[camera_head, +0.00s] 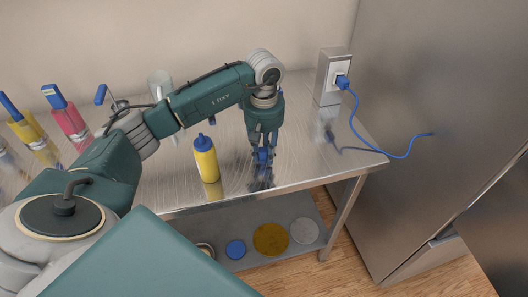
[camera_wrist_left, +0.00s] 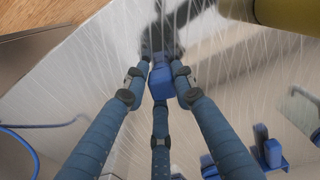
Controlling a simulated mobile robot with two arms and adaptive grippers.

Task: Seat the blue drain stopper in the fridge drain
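The blue drain stopper (camera_head: 263,155) is a small blue piece between the fingertips of my left gripper (camera_head: 263,153), over the steel table near its front edge. In the left wrist view the fingers (camera_wrist_left: 160,85) converge around the blue stopper (camera_wrist_left: 162,84), which looks gripped between them. Its reflection shows in the tabletop below; I cannot tell whether it touches the table. The grey steel fridge (camera_head: 440,130) stands at the right. I cannot make out its drain. My right gripper is not in view.
A yellow bottle with a blue cap (camera_head: 205,160) stands just left of the gripper. A socket box (camera_head: 332,78) with a blue cable (camera_head: 365,135) is at the back right. The tabletop's right front is clear.

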